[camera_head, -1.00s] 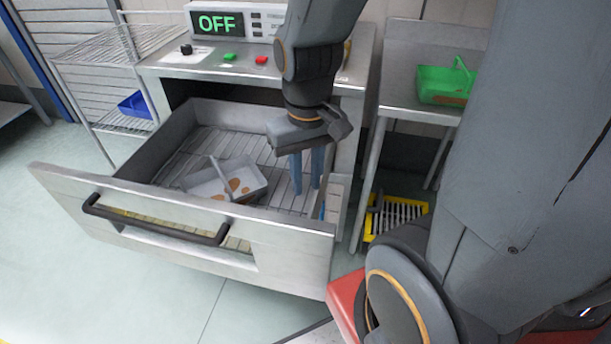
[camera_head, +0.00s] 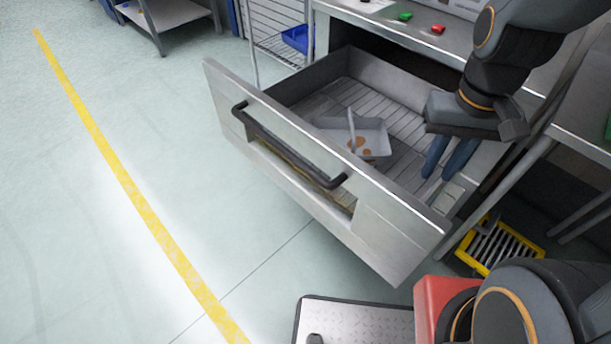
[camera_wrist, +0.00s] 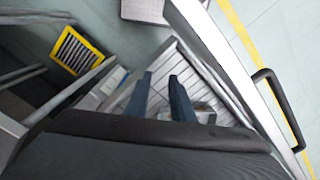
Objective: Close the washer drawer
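The washer drawer (camera_head: 385,232) is pulled out of the washer and stands open, with a dark bar handle (camera_head: 290,147) on its front. The handle also shows at the right of the wrist view (camera_wrist: 281,108). A grey tray (camera_head: 372,136) with brown items lies on the drawer's slatted floor. My gripper (camera_head: 446,167) points down over the right part of the drawer, behind its front panel and away from the handle. Its two blue-grey fingers are apart with nothing seen between them, as the wrist view also shows (camera_wrist: 160,92).
The washer's top carries a green button (camera_head: 405,16) and a red button (camera_head: 438,29). A yellow-framed floor grate (camera_head: 500,246) lies to the right. A metal rack with a blue bin (camera_head: 296,38) stands behind. The floor left of the drawer is clear, with a yellow line (camera_head: 127,185).

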